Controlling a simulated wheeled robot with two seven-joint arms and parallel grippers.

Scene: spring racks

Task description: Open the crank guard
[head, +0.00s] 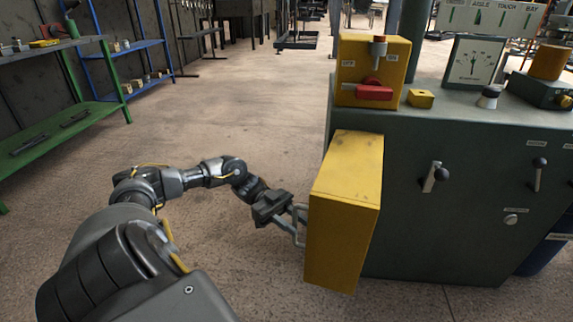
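The yellow box-shaped guard (343,230), which I take to be the crank guard, stands at the left end of the green machine's front. It juts out towards me; whatever it covers is hidden. A pale grey bar handle (294,238) shows on its left side. My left gripper (292,213) reaches in from the left, with its fingertips at this handle beside the guard. The fingers and the handle overlap in the picture, so I cannot tell whether they are closed on it. My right gripper is out of view.
The green machine (450,220) carries levers on its front. On its top stand a yellow switch box with a red handle (374,92), a dial gauge (474,62) and small knobs. Green and blue shelves (75,120) stand at the far left. The floor between is clear.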

